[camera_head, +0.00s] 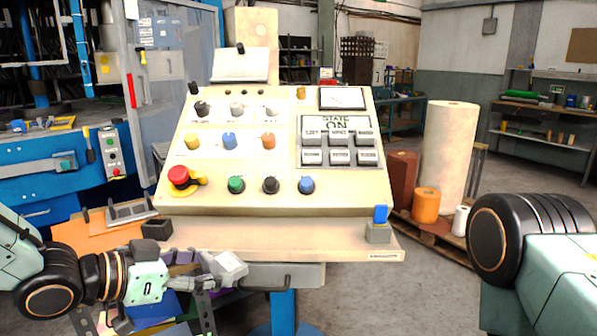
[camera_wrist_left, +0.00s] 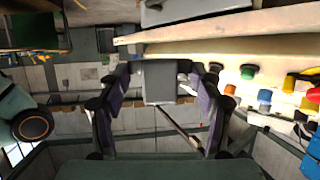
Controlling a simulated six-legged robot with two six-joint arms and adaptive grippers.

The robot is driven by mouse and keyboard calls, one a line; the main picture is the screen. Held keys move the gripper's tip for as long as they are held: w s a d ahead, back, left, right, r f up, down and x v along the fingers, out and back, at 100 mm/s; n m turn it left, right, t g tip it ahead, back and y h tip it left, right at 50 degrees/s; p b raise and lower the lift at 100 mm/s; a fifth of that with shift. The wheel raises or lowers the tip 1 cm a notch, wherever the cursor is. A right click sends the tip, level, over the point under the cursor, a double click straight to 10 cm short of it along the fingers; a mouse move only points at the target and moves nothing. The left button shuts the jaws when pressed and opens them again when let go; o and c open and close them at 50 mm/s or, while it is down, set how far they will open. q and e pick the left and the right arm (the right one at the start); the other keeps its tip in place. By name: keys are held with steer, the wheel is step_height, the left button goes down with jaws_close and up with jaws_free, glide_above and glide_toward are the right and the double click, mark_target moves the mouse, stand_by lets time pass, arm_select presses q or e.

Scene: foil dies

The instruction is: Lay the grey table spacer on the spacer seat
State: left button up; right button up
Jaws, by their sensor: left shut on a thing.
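The grey table spacer (camera_head: 231,266) is a small light-grey block at the tip of my left gripper (camera_head: 212,272). It sits just in front of and below the console's front ledge. In the left wrist view the spacer (camera_wrist_left: 159,81) is between the two dark, purple-padded fingers, which are shut on it. I cannot tell for sure which part is the spacer seat. A dark open-topped box (camera_head: 157,229) and a grey holder (camera_head: 378,234) with a blue block (camera_head: 380,214) stand at the ledge's left and right ends. My right gripper is out of view.
The beige console (camera_head: 275,195) carries several knobs, keys and a red stop button (camera_head: 180,176). Its front ledge (camera_head: 270,236) is bare in the middle. A grey slotted rack (camera_head: 131,212) stands at the left. Large rolls (camera_head: 449,155) stand on a pallet at right.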

arm_select(q)
steer(key=s+a+f+m+g+h, duration=0.1)
steer(key=s+a+f, duration=0.2)
steer(key=s+f, duration=0.6)
steer(key=shift+f+g, duration=0.3)
steer(key=shift+f, duration=0.25)
steer(key=shift+r+m, duration=0.1)
steer(key=shift+m, duration=0.2)
steer(key=shift+d, duration=0.1)
